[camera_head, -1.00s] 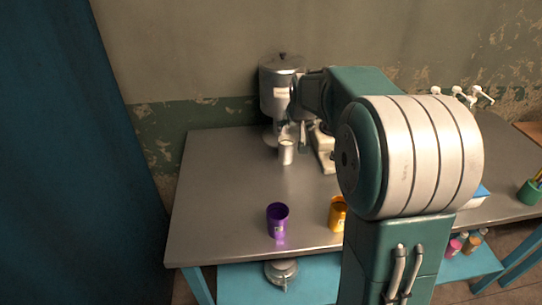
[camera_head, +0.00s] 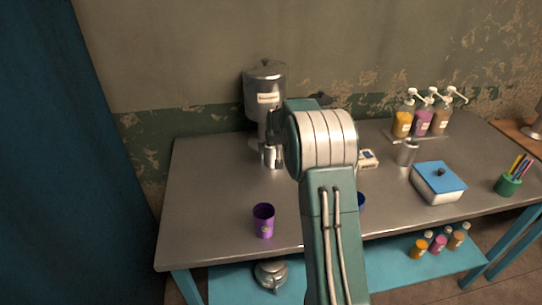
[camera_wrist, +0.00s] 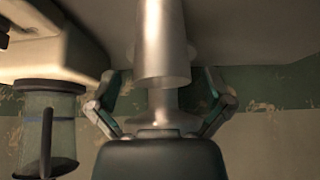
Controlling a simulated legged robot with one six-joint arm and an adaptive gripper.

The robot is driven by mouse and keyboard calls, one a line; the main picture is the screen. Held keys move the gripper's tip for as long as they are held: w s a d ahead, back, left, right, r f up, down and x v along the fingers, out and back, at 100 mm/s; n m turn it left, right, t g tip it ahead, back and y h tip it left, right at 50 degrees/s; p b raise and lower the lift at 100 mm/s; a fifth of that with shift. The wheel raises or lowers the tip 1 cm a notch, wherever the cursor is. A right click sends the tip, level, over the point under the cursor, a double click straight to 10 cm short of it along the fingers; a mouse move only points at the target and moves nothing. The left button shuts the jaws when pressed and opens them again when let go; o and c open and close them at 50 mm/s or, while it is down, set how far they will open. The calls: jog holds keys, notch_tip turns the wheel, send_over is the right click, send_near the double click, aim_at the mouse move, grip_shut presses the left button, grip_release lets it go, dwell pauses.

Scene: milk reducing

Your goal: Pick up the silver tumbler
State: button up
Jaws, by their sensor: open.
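In the head view a silver tumbler (camera_head: 271,158) stands upright on the metal table, just in front of the dispenser. My arm partly covers its surroundings. My gripper (camera_wrist: 163,98) is open in the wrist view, with a finger on each side. A silver cylinder (camera_wrist: 163,40), apparently this tumbler seen upside down, shows between and beyond the fingers. No grip is visible, and I cannot tell whether the fingers touch it. Another silver cup (camera_head: 407,153) stands further right, left of the blue-lidded box.
The metal dispenser (camera_head: 264,100) is close behind the tumbler. A purple cup (camera_head: 263,220) stands near the front edge, and a blue cup (camera_head: 361,201) is partly hidden by my arm. Pump bottles (camera_head: 423,119) and a blue-lidded box (camera_head: 438,182) are right. The table's left side is clear.

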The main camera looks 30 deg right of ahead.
jog(key=x, duration=0.3)
jog(key=shift+w+f, duration=0.15)
jog(key=shift+f, duration=0.1)
jog(key=c, duration=1.1)
jog(key=shift+c, duration=0.2)
